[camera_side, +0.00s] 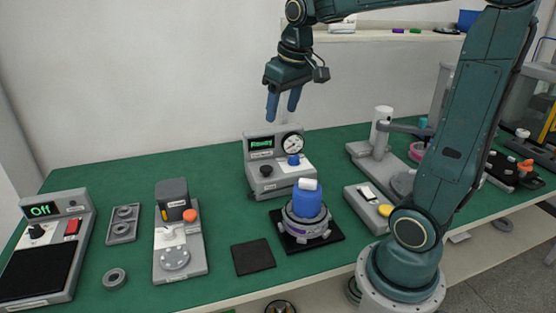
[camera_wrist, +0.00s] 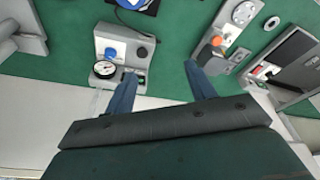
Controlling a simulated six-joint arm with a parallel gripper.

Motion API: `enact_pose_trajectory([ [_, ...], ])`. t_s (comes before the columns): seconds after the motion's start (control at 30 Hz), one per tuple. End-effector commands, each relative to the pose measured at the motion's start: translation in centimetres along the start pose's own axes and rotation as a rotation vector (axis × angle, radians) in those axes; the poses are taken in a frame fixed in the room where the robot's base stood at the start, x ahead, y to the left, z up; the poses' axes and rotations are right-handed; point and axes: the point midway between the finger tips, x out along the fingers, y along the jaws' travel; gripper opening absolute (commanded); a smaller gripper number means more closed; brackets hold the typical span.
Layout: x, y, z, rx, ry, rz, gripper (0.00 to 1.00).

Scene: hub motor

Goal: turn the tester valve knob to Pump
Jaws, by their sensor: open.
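The tester (camera_side: 262,188) is a grey box with a green-lit display, a round white gauge (camera_side: 292,143), a blue knob (camera_side: 293,160) and a black knob (camera_side: 266,171). I cannot tell from the labels which knob is the valve or where it points. In the wrist view the gauge (camera_wrist: 105,69) and blue knob (camera_wrist: 111,53) show left of my fingers; the black knob (camera_wrist: 141,52) is nearer them. My gripper (camera_side: 282,110) is open and empty, pointing down, above the tester and apart from it. Its fingers (camera_wrist: 160,72) frame bare green table in the wrist view.
A blue cylinder with a white top (camera_side: 307,201) sits on a round grey hub (camera_side: 306,225) on a black mat, in front of the tester. A grey device with an orange button (camera_side: 190,215) stands left. A grey press (camera_side: 381,130) stands right. The wall is close behind.

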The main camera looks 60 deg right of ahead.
Motion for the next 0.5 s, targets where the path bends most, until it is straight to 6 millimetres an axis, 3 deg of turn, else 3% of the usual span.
enact_pose_trajectory([
  [0.2,2.7,4.0,-3.7,0.068,-0.068,0.014,0.55],
  [0.5,7.3,10.5,-7.1,0.157,-0.153,0.021,0.55],
])
